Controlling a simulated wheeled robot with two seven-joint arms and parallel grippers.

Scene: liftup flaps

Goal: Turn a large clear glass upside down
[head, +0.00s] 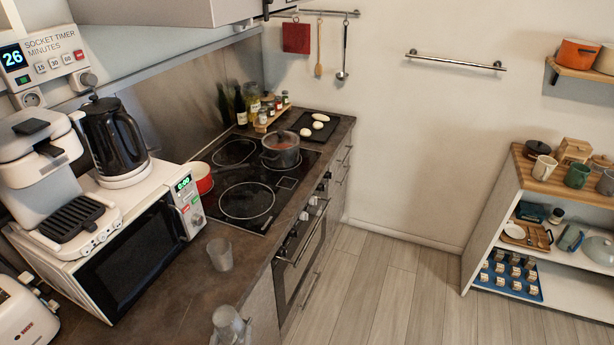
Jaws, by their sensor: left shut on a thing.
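A clear glass (220,254) stands on the dark countertop in front of the microwave, apart from my gripper. A second clear glass (227,319) shows at the bottom edge of the head view, near the counter's front edge. My left gripper (243,333) is at this second glass and shut on it. Only a small part of the gripper shows, and the frame's edge cuts off the lower part. I cannot tell clearly which way up the held glass is. My right gripper is out of view.
A shelf unit (490,215) stands right. The floor between is clear.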

